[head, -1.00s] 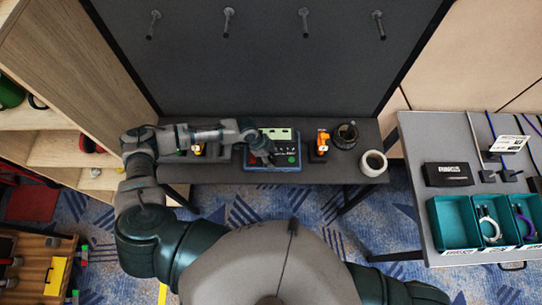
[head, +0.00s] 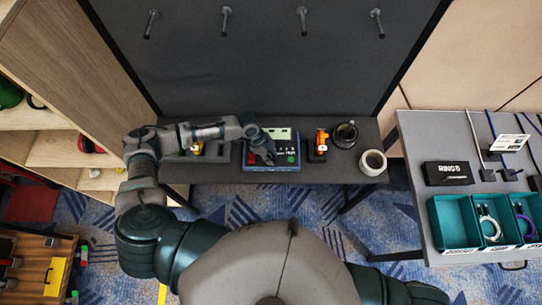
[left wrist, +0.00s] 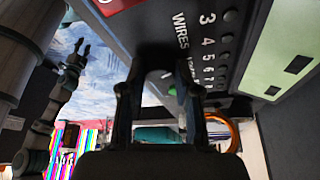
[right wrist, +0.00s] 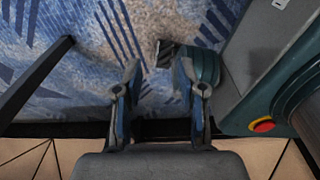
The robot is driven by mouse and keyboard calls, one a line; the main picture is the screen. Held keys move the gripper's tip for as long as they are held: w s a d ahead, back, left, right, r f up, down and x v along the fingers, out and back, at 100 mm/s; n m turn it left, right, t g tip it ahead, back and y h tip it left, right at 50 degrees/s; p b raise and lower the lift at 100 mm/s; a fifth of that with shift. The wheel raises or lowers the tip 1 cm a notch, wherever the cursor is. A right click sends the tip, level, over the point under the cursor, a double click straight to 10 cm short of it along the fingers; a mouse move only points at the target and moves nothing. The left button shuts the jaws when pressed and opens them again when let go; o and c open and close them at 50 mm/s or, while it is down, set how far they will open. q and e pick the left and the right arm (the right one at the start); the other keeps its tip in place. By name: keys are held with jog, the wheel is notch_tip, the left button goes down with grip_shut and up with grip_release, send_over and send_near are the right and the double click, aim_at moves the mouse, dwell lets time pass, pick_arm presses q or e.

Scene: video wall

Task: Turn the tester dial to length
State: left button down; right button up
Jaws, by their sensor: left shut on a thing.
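The tester (head: 285,166) is a blue-edged box with a dark face and a pale green screen (head: 280,134), on the dark bench below the grey board. My left gripper (head: 268,157) reaches down onto its face from the left. In the left wrist view, the tester's panel (left wrist: 200,45) shows "WIRES" and a row of numbers beside small round lights. My left gripper (left wrist: 158,95) is shut on the dial there, which the fingers mostly hide. I cannot read the dial's setting. My right gripper (right wrist: 160,85) is open and empty, away from the tester, with carpet behind it.
An orange tool (head: 322,143) in a dark holder stands just right of the tester. The side table (head: 425,135) holds teal bins (head: 455,222) and a black box (head: 448,173).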

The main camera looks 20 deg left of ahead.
pick_arm(q)
jog(key=m+g+b, duration=0.1)
jog(key=m, duration=0.4)
jog(key=shift+w+m+g+y+b, duration=0.2)
jog(key=shift+m+g+y+b, duration=0.1)
jog(key=shift+g+y+b, duration=0.1)
jog(key=shift+m, duration=0.4)
jog(key=shift+m+g+y+b, duration=0.3)
jog(key=shift+m+g+b, duration=0.2)
jog(key=shift+m, duration=0.4)
jog(key=shift+w+r+m+g+y+b, duration=0.1)
jog(key=shift+m+g+y+b, duration=0.15)
jog(key=shift+m, duration=0.7)
jog(key=shift+w+m+g+y+b, duration=0.15)
jog(key=shift+m+y+b, duration=0.2)
jog(key=shift+m, duration=0.6)
pick_arm(e)
jog(key=w+a+f, duration=0.1)
jog(key=w, duration=0.5)
pick_arm(q)
jog(key=shift+s, duration=0.1)
pick_arm(e)
jog(key=shift+w, duration=0.1)
pick_arm(q)
jog(key=c, duration=0.8)
grip_release()
jog(key=shift+c, duration=0.2)
pick_arm(e)
jog(key=shift+w+a, duration=0.1)
